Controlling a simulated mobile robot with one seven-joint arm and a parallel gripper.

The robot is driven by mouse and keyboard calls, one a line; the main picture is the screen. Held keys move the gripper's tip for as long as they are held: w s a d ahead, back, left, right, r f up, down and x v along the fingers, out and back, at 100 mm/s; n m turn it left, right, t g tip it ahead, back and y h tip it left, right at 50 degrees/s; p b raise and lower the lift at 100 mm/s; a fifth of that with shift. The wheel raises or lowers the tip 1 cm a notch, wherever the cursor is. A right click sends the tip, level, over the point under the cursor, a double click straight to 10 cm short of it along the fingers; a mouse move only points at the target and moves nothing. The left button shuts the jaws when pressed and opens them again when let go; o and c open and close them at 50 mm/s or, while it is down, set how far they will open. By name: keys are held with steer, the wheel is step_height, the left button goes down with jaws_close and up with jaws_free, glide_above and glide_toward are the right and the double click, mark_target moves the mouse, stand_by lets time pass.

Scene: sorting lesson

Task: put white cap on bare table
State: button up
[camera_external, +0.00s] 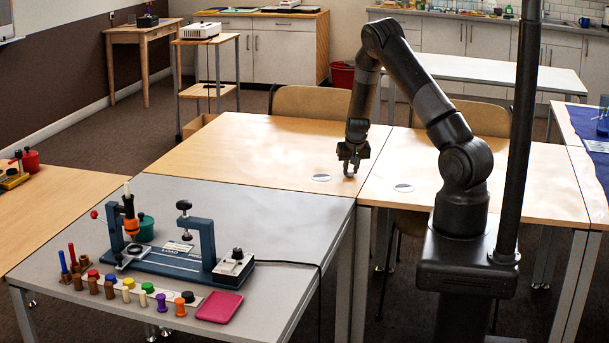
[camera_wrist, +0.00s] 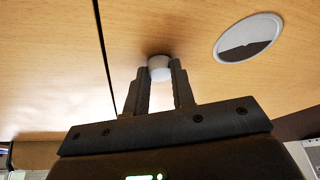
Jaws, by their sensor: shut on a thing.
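My gripper (camera_external: 349,168) is lowered at the front of the bare wooden table (camera_external: 250,150), just left of the seam between two table tops. It is shut on the white cap (camera_wrist: 160,68), which sits between the fingertips (camera_wrist: 158,85) in the wrist view. The cap is at or just above the wood; I cannot tell if it touches. In the external view only a small pale bit of it shows under the fingers.
Flat round discs lie in the table tops (camera_external: 321,178) (camera_external: 404,188); one shows in the wrist view (camera_wrist: 248,37). The grey table (camera_external: 270,210) at front left holds a blue fixture (camera_external: 170,262), several coloured pegs and a pink tray (camera_external: 219,307). The wood around my gripper is otherwise clear.

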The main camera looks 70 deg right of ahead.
steer(key=o, duration=1)
steer(key=shift+c, duration=0.2)
